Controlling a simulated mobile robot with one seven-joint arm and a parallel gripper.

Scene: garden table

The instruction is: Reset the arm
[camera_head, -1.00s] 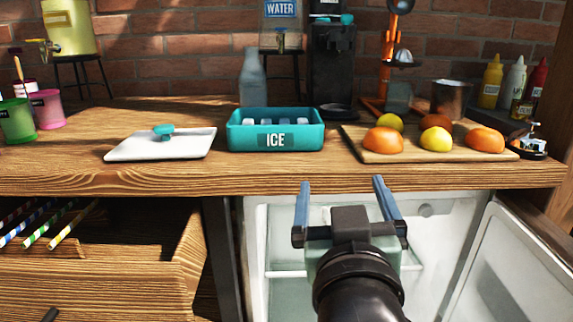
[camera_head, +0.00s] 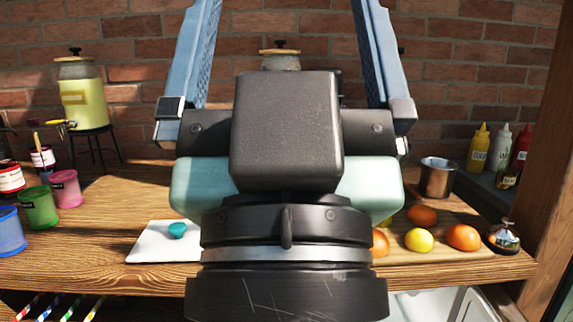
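My gripper (camera_head: 286,12) is raised close in front of the head camera and fills the middle of the picture. Its two blue fingers point up and stand wide apart, with the brick wall showing between them. Nothing is seen between the visible parts of the fingers; their tips run up to or past the top edge. The gripper body hides the middle of the wooden table (camera_head: 105,205), including the ice bin's place.
A white board (camera_head: 150,246) with a teal-handled item (camera_head: 178,230) lies left. Oranges and lemons (camera_head: 419,240) sit on a cutting board at right, near a metal cup (camera_head: 437,178). Coloured buckets (camera_head: 39,207), a yellow drink dispenser (camera_head: 80,95) and sauce bottles (camera_head: 478,148) stand around. An open fridge (camera_head: 425,304) is below.

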